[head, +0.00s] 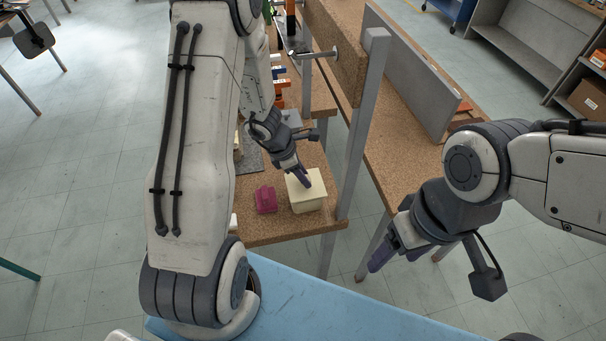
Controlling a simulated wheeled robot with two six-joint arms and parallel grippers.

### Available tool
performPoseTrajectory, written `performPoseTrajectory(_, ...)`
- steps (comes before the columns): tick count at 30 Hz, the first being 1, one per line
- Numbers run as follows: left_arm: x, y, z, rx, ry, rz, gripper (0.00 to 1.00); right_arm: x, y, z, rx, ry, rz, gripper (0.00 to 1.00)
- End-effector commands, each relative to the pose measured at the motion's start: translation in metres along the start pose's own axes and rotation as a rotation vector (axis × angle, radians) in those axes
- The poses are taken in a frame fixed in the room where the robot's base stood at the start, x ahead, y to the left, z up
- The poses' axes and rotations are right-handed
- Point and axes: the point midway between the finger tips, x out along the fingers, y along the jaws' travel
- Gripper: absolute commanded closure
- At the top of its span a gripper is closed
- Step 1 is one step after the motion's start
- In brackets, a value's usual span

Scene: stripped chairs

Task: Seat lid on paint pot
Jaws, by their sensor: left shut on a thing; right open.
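A cream, box-like pot (308,206) stands on the cork-topped bench near its front corner. A slightly wider cream lid (296,189) shows at its top; whether it is fully down or a little above the rim cannot be told from here. My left gripper (303,180) reaches down over the pot and is shut on the lid, its fingers hiding part of it. My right gripper (382,258) is open and empty, over the floor to the right of the bench, well apart from the pot.
A magenta block-like object (266,199) stands just left of the pot. A grey metal post (362,120) and cork panel (336,50) rise behind and right. Orange and dark items lie further back. A second cork bench (400,130) stands right.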

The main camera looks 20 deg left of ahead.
Motion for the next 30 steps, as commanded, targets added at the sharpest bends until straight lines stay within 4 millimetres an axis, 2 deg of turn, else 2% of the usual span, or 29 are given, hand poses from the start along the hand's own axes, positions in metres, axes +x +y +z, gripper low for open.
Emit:
performPoseTrajectory(19,0.015,0.0,-0.006,0.001,0.0,0.0,1.0,0.018,0.001,0.001,0.0,0.0,0.0,0.3)
performPoseTrajectory(20,0.014,0.0,-0.006,0.001,0.0,0.0,0.56,0.017,0.001,0.001,0.0,0.0,0.0,0.3)
performPoseTrajectory(22,0.014,0.0,-0.006,0.0,0.0,0.0,0.29,0.016,0.001,0.001,0.0,0.0,0.0,0.3)
performPoseTrajectory(30,0.014,0.0,-0.006,0.0,0.0,0.0,0.29,0.016,0.001,0.001,0.002,0.0,0.0,0.3)
